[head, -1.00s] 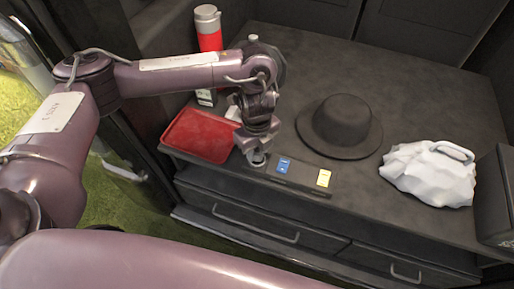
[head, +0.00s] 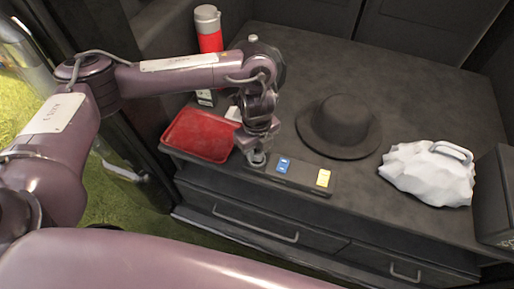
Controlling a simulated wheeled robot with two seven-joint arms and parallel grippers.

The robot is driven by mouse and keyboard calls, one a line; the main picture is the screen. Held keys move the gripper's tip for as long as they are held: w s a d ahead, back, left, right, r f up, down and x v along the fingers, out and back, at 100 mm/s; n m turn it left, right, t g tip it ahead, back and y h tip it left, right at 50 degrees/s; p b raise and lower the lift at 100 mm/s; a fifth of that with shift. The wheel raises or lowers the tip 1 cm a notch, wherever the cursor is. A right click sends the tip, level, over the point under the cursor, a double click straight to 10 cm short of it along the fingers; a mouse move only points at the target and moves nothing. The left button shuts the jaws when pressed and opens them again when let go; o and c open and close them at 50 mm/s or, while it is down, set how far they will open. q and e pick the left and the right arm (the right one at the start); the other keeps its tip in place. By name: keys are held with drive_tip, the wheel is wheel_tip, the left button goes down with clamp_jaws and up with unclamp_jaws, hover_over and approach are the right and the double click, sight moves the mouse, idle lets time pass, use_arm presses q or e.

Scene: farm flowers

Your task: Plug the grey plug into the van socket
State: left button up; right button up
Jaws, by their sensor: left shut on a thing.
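A dark socket strip (head: 300,178) lies along the front edge of the dark counter, with a blue block (head: 283,166) and a yellow block (head: 323,178) on it. My left gripper (head: 256,158) points down at the left end of the strip. It is shut on a small grey thing, most likely the grey plug, largely hidden by the fingers. I cannot tell whether the plug is inside a socket or just above it. My right gripper is not in view.
A red tray (head: 199,136) lies left of my left gripper. A red and grey flask (head: 209,32) stands behind. A black hat (head: 340,125) and a white bag (head: 430,172) lie to the right. Drawers with handles (head: 255,225) are below the counter's front edge.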

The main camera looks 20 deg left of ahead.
use_arm(q)
drive_tip(key=shift+f+b, duration=0.3)
drive_tip(key=shift+f, duration=0.25)
drive_tip(key=o, duration=1)
drive_tip(key=shift+r, duration=0.1)
wheel_tip(320, 180, up, 8)
drive_tip(key=shift+f+p, duration=0.15)
drive_tip(key=shift+p, duration=0.9)
